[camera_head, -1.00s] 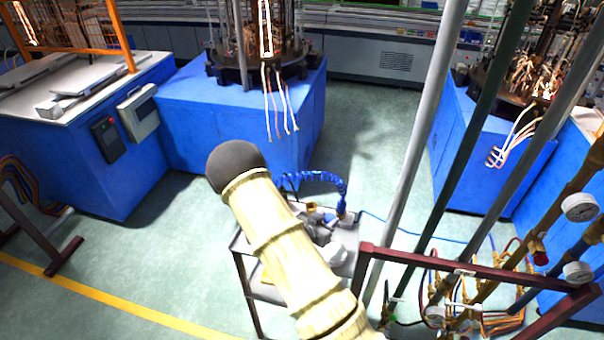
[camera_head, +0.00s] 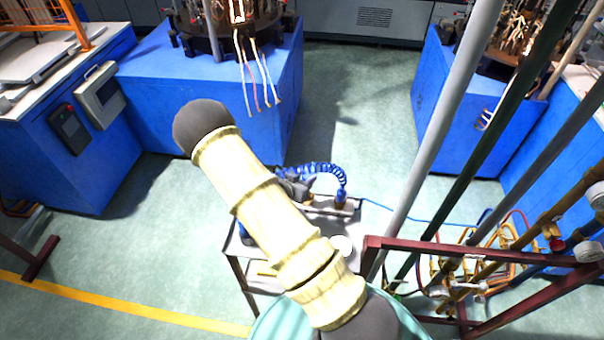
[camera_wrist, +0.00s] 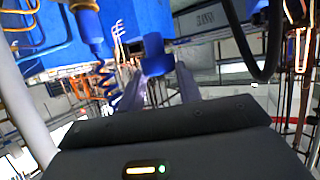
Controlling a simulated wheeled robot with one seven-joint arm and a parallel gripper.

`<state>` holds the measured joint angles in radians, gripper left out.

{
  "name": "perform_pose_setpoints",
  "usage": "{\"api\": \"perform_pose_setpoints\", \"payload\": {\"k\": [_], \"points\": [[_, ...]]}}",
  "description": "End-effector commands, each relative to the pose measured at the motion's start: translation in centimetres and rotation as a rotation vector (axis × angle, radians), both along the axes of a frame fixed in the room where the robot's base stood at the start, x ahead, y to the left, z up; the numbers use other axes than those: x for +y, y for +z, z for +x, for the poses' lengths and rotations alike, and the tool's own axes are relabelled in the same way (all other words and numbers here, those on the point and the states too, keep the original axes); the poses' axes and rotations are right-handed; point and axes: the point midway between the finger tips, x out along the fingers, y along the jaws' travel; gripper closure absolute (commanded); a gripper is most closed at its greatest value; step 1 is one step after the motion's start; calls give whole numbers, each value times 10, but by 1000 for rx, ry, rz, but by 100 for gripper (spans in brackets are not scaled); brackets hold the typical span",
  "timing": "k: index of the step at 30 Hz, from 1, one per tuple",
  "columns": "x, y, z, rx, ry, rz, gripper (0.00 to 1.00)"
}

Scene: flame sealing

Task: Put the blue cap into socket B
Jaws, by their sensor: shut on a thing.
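The blue cap (camera_wrist: 154,55) shows in the wrist view as a small blue piece between the fingertips of my gripper (camera_wrist: 159,80). My gripper is shut on it, and the cap's lower part is partly hidden by the fingers. The cap appears held up off any surface. In the head view my sleeved arm reaches over a small cart (camera_head: 345,212), and I cannot make out the cap there. Socket B cannot be made out in either view.
A coiled blue hose (camera_head: 325,172) rises at the back of the cart; a blue fitting (camera_wrist: 88,25) with its coil hangs left of the fingers in the wrist view. A pipe frame with gauges (camera_head: 480,240) stands right of the cart. Floor left of the cart is clear.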

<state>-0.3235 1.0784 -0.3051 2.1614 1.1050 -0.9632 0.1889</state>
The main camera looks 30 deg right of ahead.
Motion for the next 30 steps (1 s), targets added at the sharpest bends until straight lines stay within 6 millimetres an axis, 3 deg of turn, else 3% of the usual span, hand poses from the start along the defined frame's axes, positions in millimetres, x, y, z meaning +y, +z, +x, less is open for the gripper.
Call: {"api": "perform_pose_setpoints", "payload": {"k": [8, 30], "points": [[-1, -4, 0, 0, -1, 0, 87], [3, -55, 1, 0, 7, 0, 87]]}}
